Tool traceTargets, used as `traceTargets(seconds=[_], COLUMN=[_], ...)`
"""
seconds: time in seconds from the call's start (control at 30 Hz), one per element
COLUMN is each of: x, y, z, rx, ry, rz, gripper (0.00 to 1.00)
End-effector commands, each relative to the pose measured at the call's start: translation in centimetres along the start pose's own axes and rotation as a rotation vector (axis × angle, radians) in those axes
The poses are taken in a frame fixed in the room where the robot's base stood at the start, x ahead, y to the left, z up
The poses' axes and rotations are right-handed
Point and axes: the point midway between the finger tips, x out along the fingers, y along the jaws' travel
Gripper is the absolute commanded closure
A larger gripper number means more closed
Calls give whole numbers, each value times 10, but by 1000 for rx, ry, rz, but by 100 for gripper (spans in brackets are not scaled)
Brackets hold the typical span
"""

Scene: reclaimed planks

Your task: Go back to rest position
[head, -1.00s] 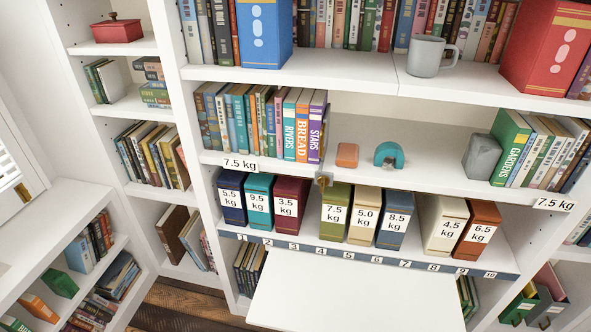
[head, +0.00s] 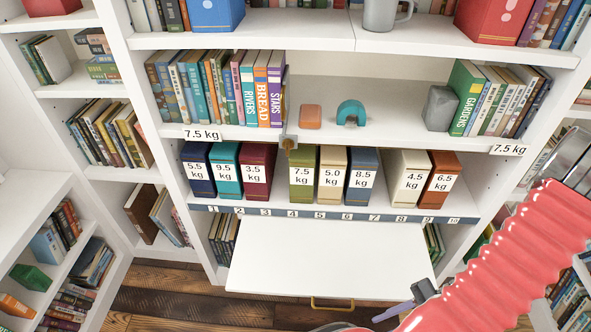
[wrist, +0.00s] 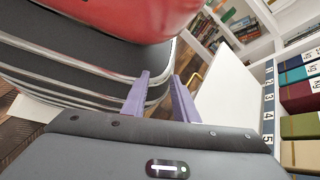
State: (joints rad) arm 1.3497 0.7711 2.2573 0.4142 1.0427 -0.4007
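My gripper (wrist: 161,76) shows in the wrist view with two purple fingers apart and nothing between them. The fingers point toward the dark, metal-trimmed body under a red cover, which is mine. In the head view a purple finger (head: 394,312) shows at the bottom right, in front of the lower edge of the white fold-down panel (head: 320,262). My red ribbed arm crosses the lower right corner and hides part of the shelves there.
Weight-labelled binders (head: 333,173) stand on the numbered shelf, with a gap between the 8.5 kg and 4.5 kg ones. Above them are an orange block (head: 311,117), a teal arch (head: 351,113) and a grey block (head: 440,114). Wooden floor (head: 160,290) shows bottom left.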

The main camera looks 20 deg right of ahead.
Motion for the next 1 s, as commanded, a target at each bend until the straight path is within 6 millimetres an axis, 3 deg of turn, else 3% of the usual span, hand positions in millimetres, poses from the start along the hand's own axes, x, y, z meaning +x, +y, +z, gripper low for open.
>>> traceTargets(seconds=[0.5, 1.0], x=[-46, -72], y=[-56, -124], z=[29, 72], rx=[-148, -371], ry=[193, 409], rz=[323, 540], gripper=[74, 74])
